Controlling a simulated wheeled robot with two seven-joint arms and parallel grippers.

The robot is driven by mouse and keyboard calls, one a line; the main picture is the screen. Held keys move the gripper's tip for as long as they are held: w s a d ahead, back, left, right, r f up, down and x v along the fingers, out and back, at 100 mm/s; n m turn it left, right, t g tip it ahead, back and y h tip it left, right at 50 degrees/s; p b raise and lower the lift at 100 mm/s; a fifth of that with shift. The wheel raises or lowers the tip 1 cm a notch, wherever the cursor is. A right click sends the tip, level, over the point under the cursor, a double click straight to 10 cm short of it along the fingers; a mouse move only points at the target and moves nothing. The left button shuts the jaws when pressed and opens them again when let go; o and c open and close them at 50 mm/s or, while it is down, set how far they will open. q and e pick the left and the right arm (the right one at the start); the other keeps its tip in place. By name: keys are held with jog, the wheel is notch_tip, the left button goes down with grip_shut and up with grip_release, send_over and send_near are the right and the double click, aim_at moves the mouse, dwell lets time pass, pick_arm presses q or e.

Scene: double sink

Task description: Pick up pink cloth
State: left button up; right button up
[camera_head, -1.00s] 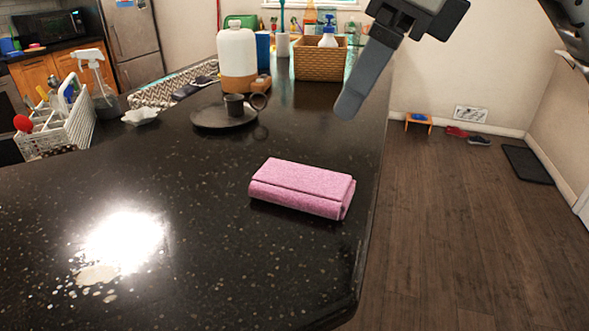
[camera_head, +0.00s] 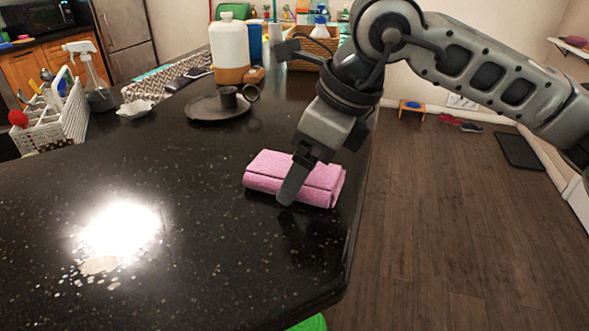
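The folded pink cloth (camera_head: 262,172) lies on the black speckled counter (camera_head: 190,240) near its right edge. My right gripper (camera_head: 290,192) comes down over the cloth from above. One finger shows in front of the cloth's near side and covers part of it. The other finger is hidden, so I cannot tell how far apart the fingers are or whether they touch the cloth. My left gripper is not in view.
A dark plate with a cup (camera_head: 228,98) stands behind the cloth. A white bottle (camera_head: 229,45) and a wicker basket (camera_head: 310,48) are farther back. A white caddy (camera_head: 55,120) and a spray bottle (camera_head: 97,85) stand at left.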

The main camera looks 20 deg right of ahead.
jog(key=shift+f, duration=0.1)
jog(key=c, duration=1.1)
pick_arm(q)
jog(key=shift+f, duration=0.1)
pick_arm(e)
jog(key=shift+r+b, duration=0.3)
jog(key=shift+r, duration=0.35)
jog(key=r, duration=0.2)
jog(key=shift+s+a+r+b, duration=0.2)
jog(key=shift+s+r+b, duration=0.1)
jog(key=shift+s+r, duration=0.05)
pick_arm(q)
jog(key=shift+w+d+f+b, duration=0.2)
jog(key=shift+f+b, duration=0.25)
jog(key=shift+b, duration=0.6)
pick_arm(e)
jog(key=s+a+r, duration=0.1)
jog(key=s+r, duration=0.2)
jog(key=s, duration=0.1)
jog(key=s+a+r, duration=0.2)
jog(key=s+r, duration=0.1)
jog(key=s, duration=0.1)
jog(key=s+a+r, duration=0.1)
jog(key=s+r, duration=0.2)
jog(key=s, duration=0.1)
jog(key=shift+s+a, duration=0.25)
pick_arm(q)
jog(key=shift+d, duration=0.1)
